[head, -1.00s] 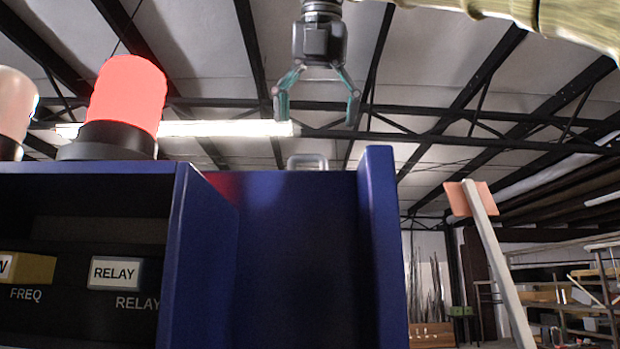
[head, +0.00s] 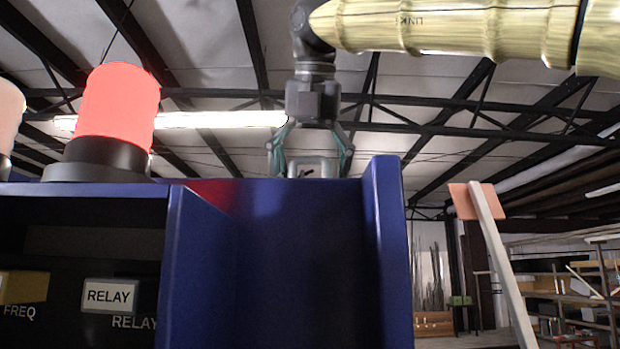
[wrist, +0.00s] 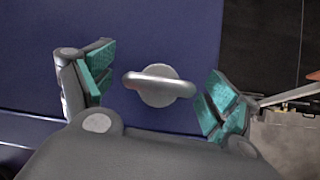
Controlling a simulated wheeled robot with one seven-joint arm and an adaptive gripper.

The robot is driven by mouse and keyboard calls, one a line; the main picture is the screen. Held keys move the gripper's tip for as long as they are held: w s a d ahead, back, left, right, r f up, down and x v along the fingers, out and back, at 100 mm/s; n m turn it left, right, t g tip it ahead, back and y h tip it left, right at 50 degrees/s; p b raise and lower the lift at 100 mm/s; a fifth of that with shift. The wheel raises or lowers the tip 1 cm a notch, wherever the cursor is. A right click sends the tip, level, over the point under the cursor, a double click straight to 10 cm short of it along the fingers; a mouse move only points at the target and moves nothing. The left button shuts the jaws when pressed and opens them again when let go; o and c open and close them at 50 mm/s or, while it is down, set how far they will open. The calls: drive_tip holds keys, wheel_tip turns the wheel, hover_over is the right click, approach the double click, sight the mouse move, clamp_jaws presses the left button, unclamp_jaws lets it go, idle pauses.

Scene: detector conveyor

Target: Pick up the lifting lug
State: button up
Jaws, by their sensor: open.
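The lifting lug (head: 312,164) is a grey metal loop standing on top of the blue cabinet (head: 290,270). In the wrist view the lug (wrist: 160,84) shows as a silver bar over a round base on the blue top. My gripper (head: 312,172) points down over it, with its teal-padded fingers spread to the left and right of the lug. In the wrist view my gripper (wrist: 152,90) is open, with a gap between each pad and the lug. The lower ends of the fingers are partly hidden behind the cabinet's top edge in the head view.
A lit red beacon (head: 117,108) stands on the cabinet top at the left. A blue upright panel (head: 388,255) rises right of the lug. A leaning post with an orange plate (head: 476,201) stands further right.

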drive_tip(key=shift+s+d, duration=0.1)
drive_tip(key=shift+s, duration=0.05)
drive_tip(key=shift+w, duration=0.2)
drive_tip(key=c, duration=0.9)
drive_tip(key=shift+s, duration=0.1)
drive_tip(key=c, duration=0.5)
